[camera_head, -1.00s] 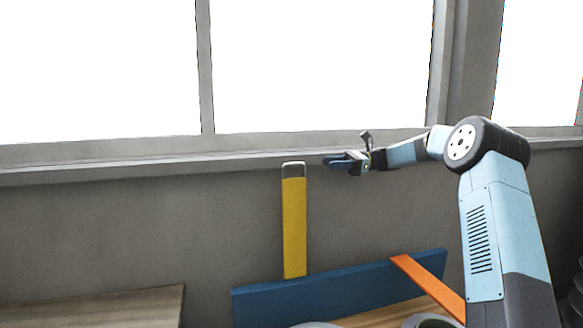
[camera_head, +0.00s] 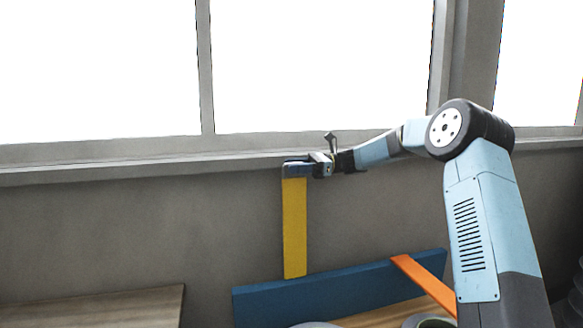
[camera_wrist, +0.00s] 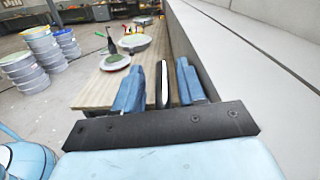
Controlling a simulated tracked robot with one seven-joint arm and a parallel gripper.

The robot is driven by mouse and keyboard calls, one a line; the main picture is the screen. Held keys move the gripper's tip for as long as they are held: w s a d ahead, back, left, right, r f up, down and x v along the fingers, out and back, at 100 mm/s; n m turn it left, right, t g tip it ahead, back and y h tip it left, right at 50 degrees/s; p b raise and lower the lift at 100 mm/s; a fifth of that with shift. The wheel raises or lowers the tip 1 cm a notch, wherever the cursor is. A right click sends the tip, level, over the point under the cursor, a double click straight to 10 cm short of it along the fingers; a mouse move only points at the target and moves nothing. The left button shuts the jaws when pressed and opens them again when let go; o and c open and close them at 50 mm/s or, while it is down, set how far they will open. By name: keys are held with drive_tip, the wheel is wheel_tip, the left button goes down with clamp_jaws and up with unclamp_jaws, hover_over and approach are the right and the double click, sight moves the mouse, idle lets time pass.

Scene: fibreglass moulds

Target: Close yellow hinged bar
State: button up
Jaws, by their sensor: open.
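The yellow hinged bar (camera_head: 295,230) stands upright behind the blue panel (camera_head: 335,293), its lower end at the panel's top edge. In the wrist view my gripper (camera_wrist: 160,85) is open, with a blue finger on each side of a thin pale strip (camera_wrist: 163,85), which looks like the handle seen end-on. I cannot tell whether either finger touches it.
An orange bar (camera_head: 430,285) lies folded over the blue panel at the right. The wall and window ledge (camera_head: 150,168) run close behind.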

clamp_jaws()
idle(0.4)
